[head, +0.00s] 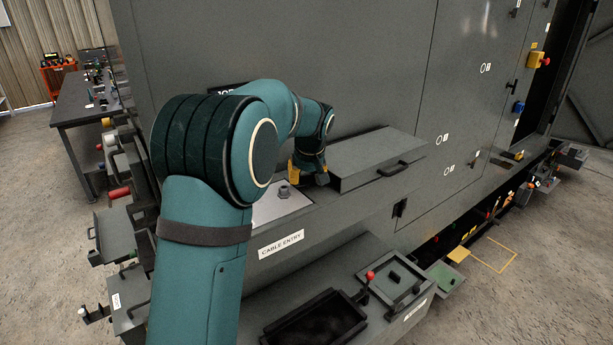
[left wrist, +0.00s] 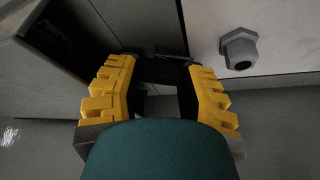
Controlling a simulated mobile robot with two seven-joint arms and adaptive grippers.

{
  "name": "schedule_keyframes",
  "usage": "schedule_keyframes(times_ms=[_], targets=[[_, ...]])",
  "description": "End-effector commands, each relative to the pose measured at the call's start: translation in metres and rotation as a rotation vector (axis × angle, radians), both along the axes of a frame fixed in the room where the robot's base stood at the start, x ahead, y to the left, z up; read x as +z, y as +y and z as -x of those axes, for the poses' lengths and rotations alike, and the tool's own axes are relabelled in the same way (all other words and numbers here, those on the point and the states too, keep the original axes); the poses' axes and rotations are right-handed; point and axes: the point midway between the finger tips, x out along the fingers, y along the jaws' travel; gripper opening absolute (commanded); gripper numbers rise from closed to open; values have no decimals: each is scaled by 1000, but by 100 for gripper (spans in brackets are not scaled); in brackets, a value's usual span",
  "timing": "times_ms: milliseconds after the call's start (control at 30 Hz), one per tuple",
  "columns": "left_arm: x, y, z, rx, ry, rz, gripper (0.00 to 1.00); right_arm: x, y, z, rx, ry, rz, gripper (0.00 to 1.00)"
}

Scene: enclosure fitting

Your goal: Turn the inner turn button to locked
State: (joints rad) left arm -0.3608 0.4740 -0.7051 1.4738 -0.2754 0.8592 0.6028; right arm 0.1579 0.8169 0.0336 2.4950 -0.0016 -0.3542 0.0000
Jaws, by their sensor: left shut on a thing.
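My left gripper (head: 308,175) reaches down to the ledge of the large grey enclosure (head: 385,70), close to the left end of a grey box-shaped cover (head: 365,152). In the left wrist view its yellow fingers (left wrist: 162,85) are shut on a dark part (left wrist: 165,72). This part sits between the fingertips and is mostly in shadow. I cannot tell for sure that it is the inner turn button, nor which way it is turned. In the head view the gripper hides it. My right gripper is not in view.
A grey hex fitting (head: 284,191) stands on a light plate (head: 268,209) beside the gripper; it also shows in the left wrist view (left wrist: 238,47). The cover has a black handle (head: 393,168). Below are a black tray (head: 315,322) and a red-knobbed lever (head: 370,275).

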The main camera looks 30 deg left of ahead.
Motion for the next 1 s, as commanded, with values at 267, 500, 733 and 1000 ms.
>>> schedule_keyframes(times_ms=[267, 500, 733, 1000], targets=[[-3, -1, 1, 194, 7, 1, 5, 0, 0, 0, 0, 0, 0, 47], [-3, -1, 1, 290, 8, 2, 5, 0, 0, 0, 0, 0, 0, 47], [-3, -1, 1, 322, 7, 2, 5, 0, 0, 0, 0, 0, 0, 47], [-3, -1, 2, 324, 7, 2, 5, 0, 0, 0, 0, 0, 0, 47]])
